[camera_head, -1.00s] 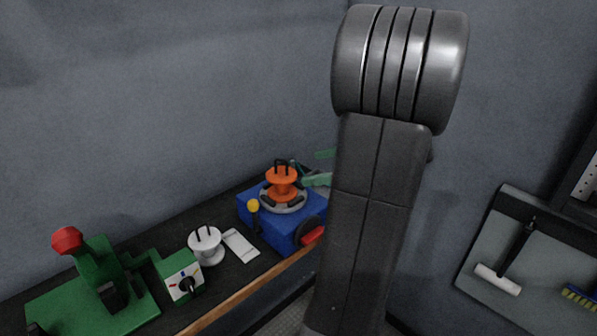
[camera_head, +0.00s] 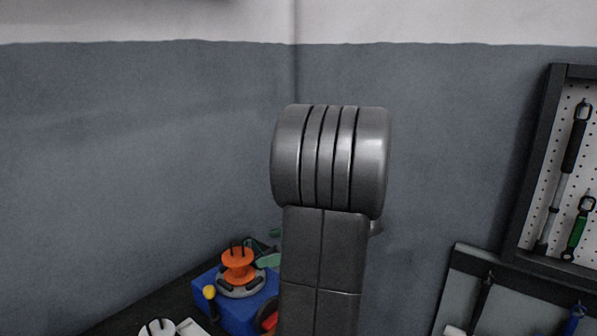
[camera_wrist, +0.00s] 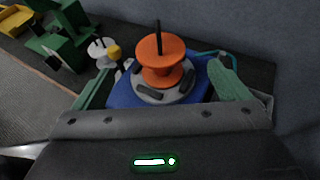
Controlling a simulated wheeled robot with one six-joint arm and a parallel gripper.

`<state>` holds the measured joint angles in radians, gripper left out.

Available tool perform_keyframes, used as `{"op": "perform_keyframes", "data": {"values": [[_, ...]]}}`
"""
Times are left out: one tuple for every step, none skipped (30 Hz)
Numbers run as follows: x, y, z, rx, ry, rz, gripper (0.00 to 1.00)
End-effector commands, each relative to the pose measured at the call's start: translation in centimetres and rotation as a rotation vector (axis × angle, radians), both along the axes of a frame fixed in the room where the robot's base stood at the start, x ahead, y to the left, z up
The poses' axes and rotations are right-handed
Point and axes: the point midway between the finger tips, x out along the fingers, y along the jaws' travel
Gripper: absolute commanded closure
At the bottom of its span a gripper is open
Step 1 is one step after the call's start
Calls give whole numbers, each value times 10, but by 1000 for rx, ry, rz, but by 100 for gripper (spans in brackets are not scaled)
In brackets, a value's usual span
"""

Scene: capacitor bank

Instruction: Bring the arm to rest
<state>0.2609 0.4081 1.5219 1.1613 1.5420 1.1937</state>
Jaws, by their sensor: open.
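My gripper (camera_wrist: 168,78) shows in the wrist view as a grey body along the bottom with a lit green indicator. Its green fingers stand wide apart at left and right, with nothing held between them. Beyond them is a blue box (camera_wrist: 128,94) with a grey ring and an orange spool (camera_wrist: 160,62) on top. In the head view my arm stands upright in the middle and hides most of the gripper. The blue box (camera_head: 236,314) and orange spool (camera_head: 238,263) are just left of it. I cannot tell whether the gripper touches anything.
A white spool (camera_wrist: 100,50) and a green device (camera_wrist: 62,36) stand on the dark bench left of the box. A yellow tray (camera_wrist: 28,19) is farther left. Walls meet behind my arm. A pegboard (camera_head: 567,170) with tools hangs at the right.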

Motion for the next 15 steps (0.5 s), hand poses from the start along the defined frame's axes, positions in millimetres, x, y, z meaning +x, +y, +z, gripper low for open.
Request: {"op": "perform_keyframes", "data": {"values": [[0,11,-4,0,3,4,5],[1,16,-6,1,2,5,5],[2,23,-9,1,1,4,5],[3,29,-11,1,1,5,5],[4,34,-13,0,2,4,5],[4,41,-16,0,2,5,5],[6,47,-19,0,2,3,5],[6,52,-21,1,3,4,5],[7,59,-24,0,2,3,5],[8,64,-26,0,2,3,5],[9,69,-28,0,2,4,5],[10,74,-30,0,1,3,5],[10,79,-32,0,1,3,5],[11,83,-33,0,1,3,5],[12,87,-36,0,2,1,5]]}}
